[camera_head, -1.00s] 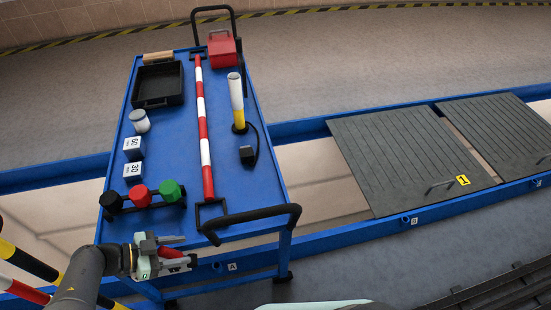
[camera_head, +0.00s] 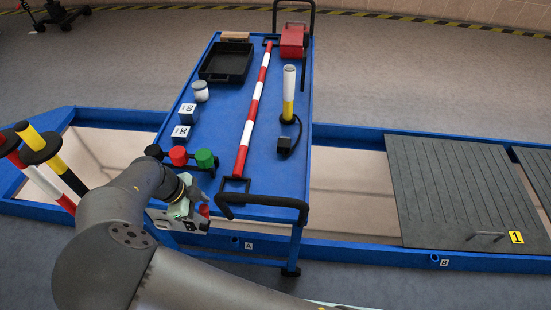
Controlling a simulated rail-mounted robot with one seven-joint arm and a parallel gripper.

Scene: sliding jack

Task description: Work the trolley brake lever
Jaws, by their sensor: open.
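The blue trolley (camera_head: 225,145) stands across the blue-edged pit, with a black push handle (camera_head: 262,201) at its near end. A small red part (camera_head: 205,210), which looks like the brake lever's grip, shows at the trolley's near left end below the deck. My gripper (camera_head: 201,209) is open at this red part, its fingers seeming to lie above and below it. My gripper and arm hide most of the lever, and I cannot tell whether the fingers touch it.
The deck carries a red-white bar (camera_head: 254,105), a black tray (camera_head: 226,64), a red box (camera_head: 292,41), a white-yellow lamp (camera_head: 289,92), weights and coloured knobs (camera_head: 204,158). Striped posts (camera_head: 50,160) stand at left. A grey cover (camera_head: 460,190) lies right.

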